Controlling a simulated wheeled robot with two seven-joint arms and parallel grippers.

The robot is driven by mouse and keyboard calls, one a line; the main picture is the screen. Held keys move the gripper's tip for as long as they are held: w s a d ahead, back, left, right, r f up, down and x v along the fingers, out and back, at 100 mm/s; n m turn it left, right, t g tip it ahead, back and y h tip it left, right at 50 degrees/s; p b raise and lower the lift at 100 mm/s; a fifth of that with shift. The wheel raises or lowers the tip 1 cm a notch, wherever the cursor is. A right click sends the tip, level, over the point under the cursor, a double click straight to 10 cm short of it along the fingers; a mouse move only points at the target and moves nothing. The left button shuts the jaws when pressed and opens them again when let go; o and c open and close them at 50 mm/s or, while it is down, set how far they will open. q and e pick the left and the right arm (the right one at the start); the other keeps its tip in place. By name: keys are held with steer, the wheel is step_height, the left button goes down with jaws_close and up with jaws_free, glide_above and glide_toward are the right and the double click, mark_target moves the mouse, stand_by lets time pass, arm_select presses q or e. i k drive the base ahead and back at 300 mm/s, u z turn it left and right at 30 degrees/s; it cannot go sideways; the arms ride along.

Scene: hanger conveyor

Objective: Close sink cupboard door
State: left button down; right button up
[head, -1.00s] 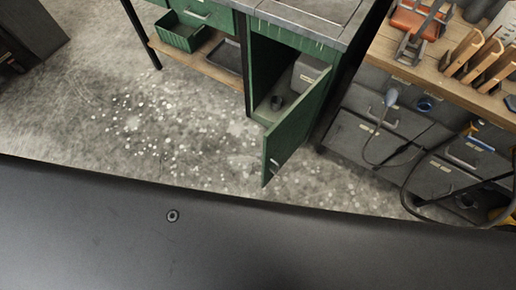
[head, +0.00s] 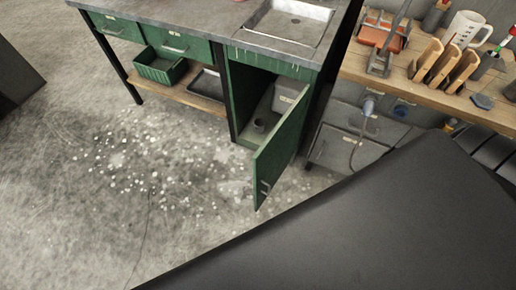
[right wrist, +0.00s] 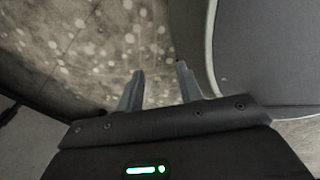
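The green sink cupboard door (head: 280,148) stands wide open in the head view, swung out toward me, with a small metal handle (head: 265,187) near its free edge. The cupboard (head: 243,95) sits under the metal sink (head: 287,22). A dark cup (head: 259,125) and a pale box (head: 286,97) show inside it. My right gripper (right wrist: 160,72) shows in the right wrist view, its two fingers apart with nothing between them, above the speckled floor. It is away from the door, which that view does not show. My left gripper is not in view.
A wooden workbench (head: 440,92) with tools and grey drawers stands right of the cupboard. Green drawers (head: 175,45) and a low wooden shelf (head: 190,92) with a green bin (head: 160,66) are on the left. The speckled concrete floor (head: 130,170) before the cupboard is clear.

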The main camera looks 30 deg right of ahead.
mark_target(273, 157)
steer(key=k, duration=1.1)
steer(key=z, duration=1)
